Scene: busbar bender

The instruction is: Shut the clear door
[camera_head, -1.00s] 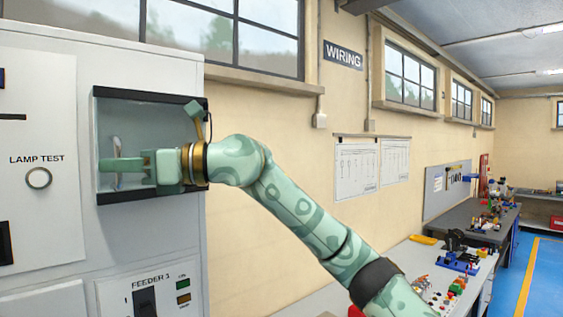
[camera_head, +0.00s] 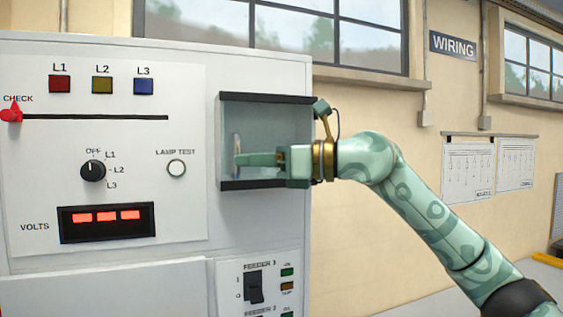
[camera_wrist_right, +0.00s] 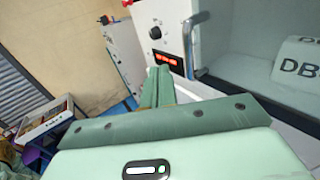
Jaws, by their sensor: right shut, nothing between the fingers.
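The clear door (camera_head: 264,118) is at a dark-framed window on the right part of the grey-white panel in the head view. Its upright metal handle (camera_head: 237,143) stands near the window's left side. The handle and clear pane also show in the wrist view, the handle (camera_wrist_right: 188,42) at upper right. My right gripper (camera_head: 240,160) is shut and empty, its fingers pointing left across the window. Its fingertips (camera_wrist_right: 163,72) are close to the handle in the head view; I cannot tell whether they touch it. How far the door stands open is unclear. My left gripper is not in view.
Left of the window are a lamp-test button (camera_head: 176,168), a rotary knob (camera_head: 93,170) and a red volts display (camera_head: 106,222). Feeder switches (camera_head: 254,287) sit below. A white labelled part (camera_wrist_right: 298,62) shows behind the pane in the wrist view.

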